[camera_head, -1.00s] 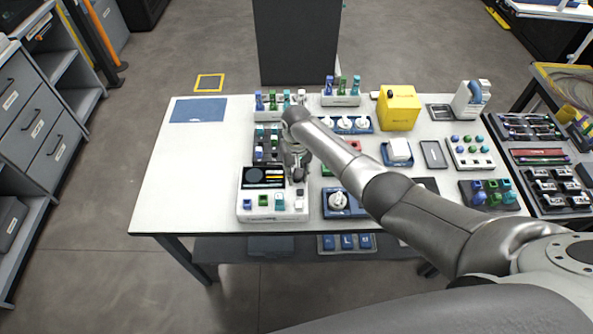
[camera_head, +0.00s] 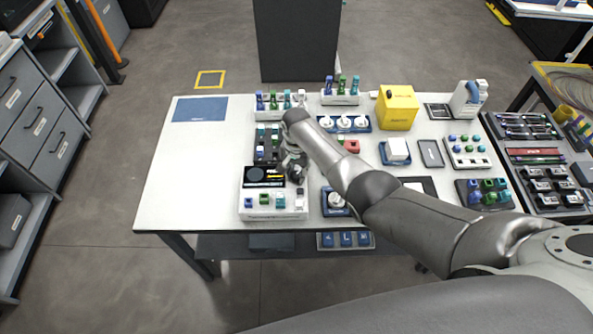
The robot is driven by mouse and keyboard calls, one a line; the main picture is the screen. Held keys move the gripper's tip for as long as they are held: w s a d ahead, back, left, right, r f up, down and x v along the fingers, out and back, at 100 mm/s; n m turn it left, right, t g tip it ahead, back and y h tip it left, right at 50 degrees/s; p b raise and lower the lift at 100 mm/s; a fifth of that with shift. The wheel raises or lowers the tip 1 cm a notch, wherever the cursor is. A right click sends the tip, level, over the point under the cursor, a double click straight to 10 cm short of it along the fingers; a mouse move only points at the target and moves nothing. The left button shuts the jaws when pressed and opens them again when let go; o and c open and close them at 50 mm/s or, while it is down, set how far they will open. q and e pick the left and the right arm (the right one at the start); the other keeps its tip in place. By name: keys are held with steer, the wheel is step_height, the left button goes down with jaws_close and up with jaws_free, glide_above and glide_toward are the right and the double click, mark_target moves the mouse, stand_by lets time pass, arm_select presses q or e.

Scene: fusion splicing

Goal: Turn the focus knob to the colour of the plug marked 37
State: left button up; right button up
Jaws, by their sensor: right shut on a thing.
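A white splicer unit (camera_head: 272,213) with a dark screen (camera_head: 264,177) stands at the table's front edge. Its front face carries small blue, green and teal pieces. My right gripper (camera_head: 296,177) points down at the unit's top, just right of the screen. It is shut on what appears to be the focus knob, which the fingers hide. Upright blue, green and teal plugs stand in a white rack (camera_head: 268,115) behind it and in a second rack (camera_head: 340,99) farther right. Their markings are too small to read, so I cannot tell which is 37. My left gripper is out of view.
My right arm crosses the table from the lower right and covers part of a blue knob unit. A yellow box (camera_head: 397,108), a white block on a blue base (camera_head: 397,151) and dark trays (camera_head: 553,187) lie to the right. The table's left side is clear except a blue mat (camera_head: 200,108).

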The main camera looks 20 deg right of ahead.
mark_target(296, 174)
stand_by(0.4)
steer(key=o, duration=1.1)
steer(key=shift+c, duration=0.2)
step_height(296, 174, up, 12)
